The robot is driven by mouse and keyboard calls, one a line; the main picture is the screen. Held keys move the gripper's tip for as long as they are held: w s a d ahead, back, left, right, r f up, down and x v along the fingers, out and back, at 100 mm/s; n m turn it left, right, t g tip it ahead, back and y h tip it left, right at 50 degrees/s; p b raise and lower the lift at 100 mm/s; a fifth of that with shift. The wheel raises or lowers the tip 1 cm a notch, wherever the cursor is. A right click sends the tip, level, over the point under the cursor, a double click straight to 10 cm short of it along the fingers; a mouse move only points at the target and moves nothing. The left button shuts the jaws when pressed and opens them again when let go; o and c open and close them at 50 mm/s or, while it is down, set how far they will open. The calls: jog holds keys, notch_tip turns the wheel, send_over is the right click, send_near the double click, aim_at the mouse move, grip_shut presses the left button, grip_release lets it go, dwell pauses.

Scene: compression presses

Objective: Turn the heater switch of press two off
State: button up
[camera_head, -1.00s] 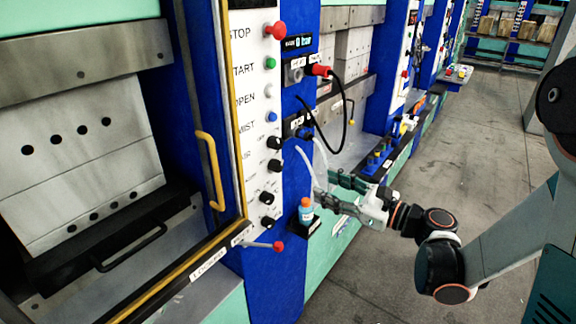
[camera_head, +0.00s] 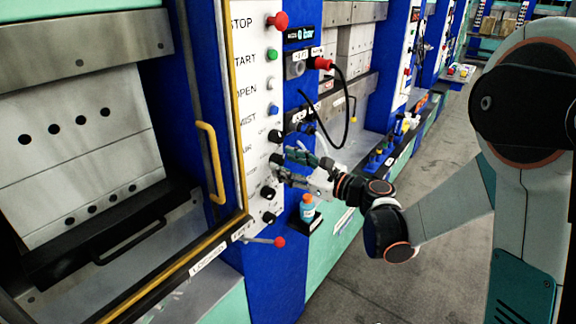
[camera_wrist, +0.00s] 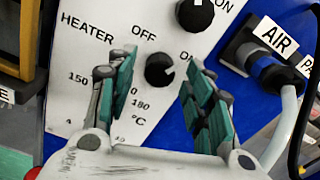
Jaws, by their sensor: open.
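The heater switch (camera_wrist: 160,70) is a black round knob on a white panel, beside the printed HEATER, OFF and ON labels. Its white mark appears to point up and right, toward ON. My gripper (camera_wrist: 158,95) is open, with one green-padded finger on each side of the switch in the wrist view. I cannot tell whether either finger touches it. In the head view my gripper (camera_head: 280,170) is at the white control panel (camera_head: 259,75) on the blue press column, and its fingers partly cover the knob area.
Another black knob (camera_wrist: 194,14) is just above the switch. A plugged AIR hose (camera_wrist: 275,78) is to the right. In the head view, a small orange-capped bottle (camera_head: 307,208) stands below my gripper, a red-tipped lever (camera_head: 279,242) is lower left, and a black cable (camera_head: 345,110) hangs nearby.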

jog(key=c, duration=1)
jog(key=shift+c, duration=0.2)
jog(key=shift+n, duration=0.3)
jog(key=n+b, duration=0.1)
jog(key=n, duration=0.4)
jog(key=n+b, duration=0.1)
jog(key=n, duration=0.5)
jog(key=shift+f, duration=0.1)
jog(key=shift+n, duration=0.3)
